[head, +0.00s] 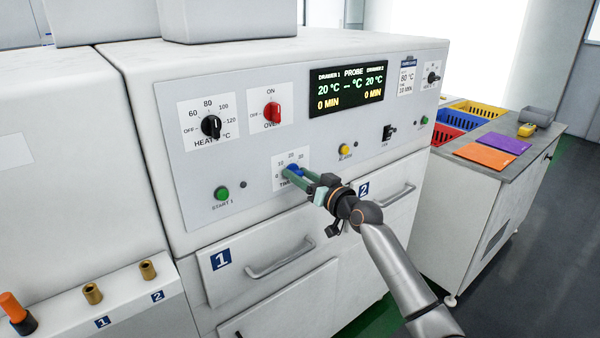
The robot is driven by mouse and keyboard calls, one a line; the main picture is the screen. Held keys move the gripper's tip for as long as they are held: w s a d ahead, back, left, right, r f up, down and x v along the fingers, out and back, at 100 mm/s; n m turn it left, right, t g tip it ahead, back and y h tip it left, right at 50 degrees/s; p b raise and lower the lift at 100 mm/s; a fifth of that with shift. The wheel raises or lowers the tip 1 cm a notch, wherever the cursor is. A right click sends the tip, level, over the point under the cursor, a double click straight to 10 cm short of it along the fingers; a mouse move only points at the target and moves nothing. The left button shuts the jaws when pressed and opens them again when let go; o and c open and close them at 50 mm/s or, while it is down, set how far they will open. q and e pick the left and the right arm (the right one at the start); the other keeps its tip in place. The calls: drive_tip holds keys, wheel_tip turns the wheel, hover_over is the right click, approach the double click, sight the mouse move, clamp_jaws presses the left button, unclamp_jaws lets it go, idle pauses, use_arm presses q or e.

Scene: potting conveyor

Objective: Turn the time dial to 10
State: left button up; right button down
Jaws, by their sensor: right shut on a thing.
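The blue time dial (293,170) sits low in the middle of the oven's control panel (262,200). Its white label shows the marks 0, 10, 20 and 30 around it. My right gripper (291,172) reaches in from the lower right, with its green fingers shut around the dial. The fingers cover most of the dial, so I cannot tell where its pointer stands. The display (346,88) reads 20 °C and 0 MIN for both drawers. My left gripper is not in view.
A black heat dial (211,126), a red oven switch (271,112), a green start button (222,193) and a yellow alarm button (344,149) surround the time dial. Drawer handles (282,258) stick out below. A side cabinet (470,200) with coloured bins stands at right.

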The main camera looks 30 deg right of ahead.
drive_tip(key=m+p, duration=0.2)
drive_tip(key=m, duration=0.3)
drive_tip(key=shift+d+m, duration=0.1)
drive_tip(key=shift+m, duration=0.3)
idle(0.4)
drive_tip(key=shift+c, duration=1.4)
unclamp_jaws()
drive_tip(key=shift+s, duration=0.1)
drive_tip(key=s+d+b, duration=0.1)
drive_tip(key=s, duration=1.1)
drive_tip(key=shift+s, duration=0.1)
